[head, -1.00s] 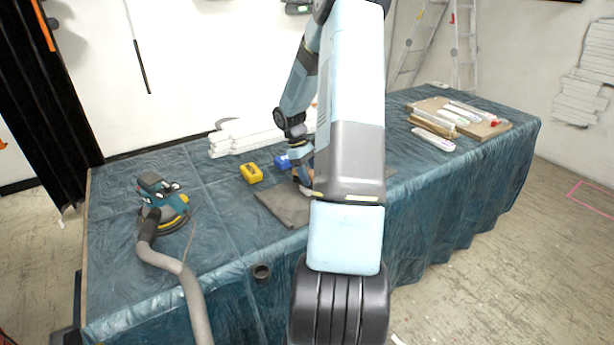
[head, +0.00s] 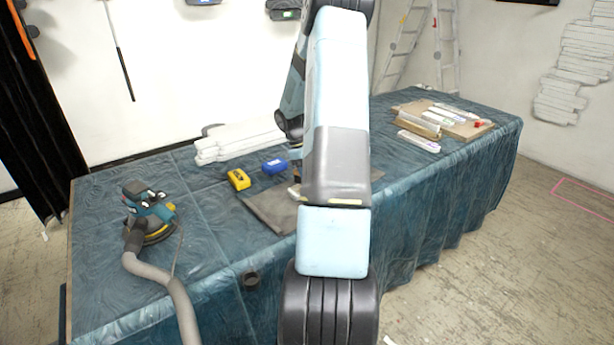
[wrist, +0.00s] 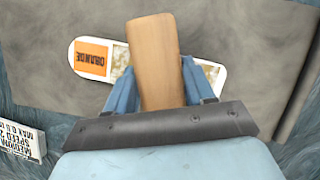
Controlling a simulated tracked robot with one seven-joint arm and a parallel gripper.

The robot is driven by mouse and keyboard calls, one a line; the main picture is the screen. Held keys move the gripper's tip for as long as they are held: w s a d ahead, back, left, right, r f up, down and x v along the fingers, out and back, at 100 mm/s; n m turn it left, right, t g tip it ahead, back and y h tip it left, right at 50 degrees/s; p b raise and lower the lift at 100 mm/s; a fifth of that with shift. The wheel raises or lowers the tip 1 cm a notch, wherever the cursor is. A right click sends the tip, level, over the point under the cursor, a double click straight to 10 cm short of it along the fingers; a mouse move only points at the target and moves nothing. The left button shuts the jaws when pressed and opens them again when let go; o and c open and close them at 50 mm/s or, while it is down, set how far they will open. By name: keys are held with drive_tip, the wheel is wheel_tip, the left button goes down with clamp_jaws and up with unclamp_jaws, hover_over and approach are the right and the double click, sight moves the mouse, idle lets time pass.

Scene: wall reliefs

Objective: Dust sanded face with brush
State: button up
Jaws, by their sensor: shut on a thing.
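In the wrist view, my gripper (wrist: 160,88) has its blue fingers shut on the wooden handle of the brush (wrist: 154,52). The bristles do not show. Beyond the handle, a white round-ended piece (wrist: 77,58) lies on a grey mat (wrist: 262,45). It has an orange label reading "ORANGE" at its left and a patchy, worn-looking face at its right. The handle hides its middle. I cannot tell whether the brush touches it. In the head view the grey mat (head: 262,205) lies near the table's front edge, and my arm hides the gripper.
A yellow block (head: 239,179) and a blue block (head: 275,166) lie behind the mat. A sander (head: 150,215) with a hose stands at left. White mouldings (head: 238,143) lie at the back; a board (head: 468,122) with strips lies at right. A printed box (wrist: 22,138) is beside the mat.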

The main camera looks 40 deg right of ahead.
drive_tip(key=shift+s+d+f, duration=0.1)
drive_tip(key=shift+s+d, duration=0.05)
drive_tip(key=shift+d, duration=1)
drive_tip(key=shift+s+d, duration=0.1)
drive_tip(key=shift+d, duration=1.05)
drive_tip(key=shift+s+d, duration=0.1)
drive_tip(key=shift+d, duration=1)
drive_tip(key=shift+r, duration=0.2)
drive_tip(key=shift+a, duration=0.15)
drive_tip(key=shift+w+a+f, duration=0.1)
drive_tip(key=shift+w+a, duration=0.1)
drive_tip(key=shift+a, duration=2)
drive_tip(key=shift+w+a+r, duration=0.1)
drive_tip(key=shift+w+a, duration=0.15)
drive_tip(key=shift+a, duration=2)
drive_tip(key=shift+w+a+f, duration=0.1)
drive_tip(key=shift+w+a, duration=0.1)
drive_tip(key=shift+a, duration=2)
drive_tip(key=shift+d, duration=0.1)
drive_tip(key=shift+s+d, duration=0.2)
drive_tip(key=shift+d, duration=2.05)
drive_tip(key=shift+s+d, duration=0.2)
drive_tip(key=shift+d, duration=2)
drive_tip(key=shift+s+d, duration=0.2)
drive_tip(key=shift+d, duration=2.05)
